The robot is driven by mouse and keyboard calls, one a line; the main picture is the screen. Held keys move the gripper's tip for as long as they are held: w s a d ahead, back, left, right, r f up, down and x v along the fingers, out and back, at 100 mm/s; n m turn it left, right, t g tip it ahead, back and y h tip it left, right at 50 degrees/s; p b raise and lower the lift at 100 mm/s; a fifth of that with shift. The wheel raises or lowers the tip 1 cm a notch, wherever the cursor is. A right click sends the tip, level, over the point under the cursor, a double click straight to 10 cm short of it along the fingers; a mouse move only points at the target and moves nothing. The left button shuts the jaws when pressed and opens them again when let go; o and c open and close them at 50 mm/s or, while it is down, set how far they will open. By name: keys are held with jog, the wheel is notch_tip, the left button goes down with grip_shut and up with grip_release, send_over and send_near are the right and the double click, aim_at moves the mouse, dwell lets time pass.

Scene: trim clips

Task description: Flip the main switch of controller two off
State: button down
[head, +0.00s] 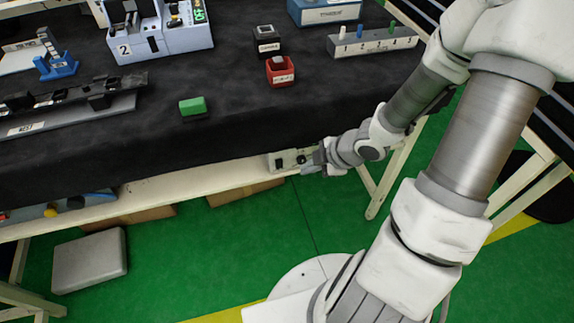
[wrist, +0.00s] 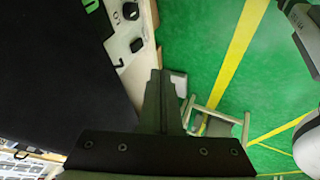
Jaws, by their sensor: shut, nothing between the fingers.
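A light grey controller box (head: 170,38) marked "2", with a green-lit display, stands at the back left of the black-covered table in the head view. A pale panel (head: 284,161) with dark knobs sits at the table's front edge. The wrist view shows this panel (wrist: 140,75) with a black knob or switch (wrist: 137,45) and another (wrist: 130,11) beside small markings. Which controller it belongs to I cannot tell. My gripper (head: 310,163) is beside the panel's right end. In the wrist view its fingers (wrist: 156,80) are shut and empty, close to the panel; contact is unclear.
A green block (head: 192,106), a red box (head: 280,71) and a black box (head: 266,40) stand on the black tabletop (head: 235,125). A grey rack with coloured pegs (head: 372,41) is at the back right. A wooden shelf (head: 150,200) runs below. Green floor is open in front.

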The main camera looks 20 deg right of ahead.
aim_at(277, 166)
jog(key=w+a+f+b, duration=0.1)
jog(key=w+f+b, duration=0.1)
jog(key=f, duration=0.1)
jog(key=w+a+f+b, duration=0.1)
jog(key=w+f+b, duration=0.2)
jog(key=w+a+f+b, duration=0.1)
jog(key=w+f+b, duration=0.1)
jog(key=w+f, duration=0.1)
jog(key=shift+w+a+b, duration=0.2)
jog(key=shift+a+b, duration=0.1)
jog(key=shift+b, duration=0.05)
dwell(0.4)
jog(key=shift+w+f, duration=0.1)
jog(key=shift+w, duration=0.05)
jog(key=shift+r+p, duration=0.9)
jog(key=shift+p, duration=0.2)
